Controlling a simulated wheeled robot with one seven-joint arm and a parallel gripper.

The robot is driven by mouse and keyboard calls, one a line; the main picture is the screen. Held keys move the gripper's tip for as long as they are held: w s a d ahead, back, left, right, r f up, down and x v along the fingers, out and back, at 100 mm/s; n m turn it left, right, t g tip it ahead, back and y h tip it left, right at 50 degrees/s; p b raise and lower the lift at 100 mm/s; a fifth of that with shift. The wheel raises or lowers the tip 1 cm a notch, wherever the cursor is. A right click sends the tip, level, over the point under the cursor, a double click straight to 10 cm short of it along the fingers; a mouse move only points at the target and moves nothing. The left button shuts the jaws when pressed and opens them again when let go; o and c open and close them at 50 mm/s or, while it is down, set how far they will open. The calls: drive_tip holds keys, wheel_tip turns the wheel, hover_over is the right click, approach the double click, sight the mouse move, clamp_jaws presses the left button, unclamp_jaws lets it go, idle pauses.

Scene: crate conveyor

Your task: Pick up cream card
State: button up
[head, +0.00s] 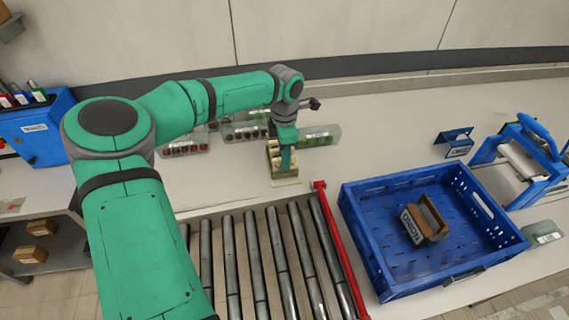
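A small cream item (284,181) lies at the back edge of the roller conveyor, with cream, block-like pieces (273,157) just above it. I cannot tell for sure which part is the cream card. My arm reaches over from the left, and my gripper (286,165) points down right at the cream pieces. The gripper and wrist cover part of them. The fingertips are too small and hidden to show whether they are open or closed, or touching anything.
Clear trays of dark red items (185,148) and green items (318,136) stand close behind my gripper. A blue crate (360,228) with a cardboard box (412,226) inside is at right. A red rail (340,250) edges the rollers (255,250).

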drive_tip(key=shift+f, duration=0.25)
clamp_jaws()
drive_tip(key=shift+w+r, duration=0.1)
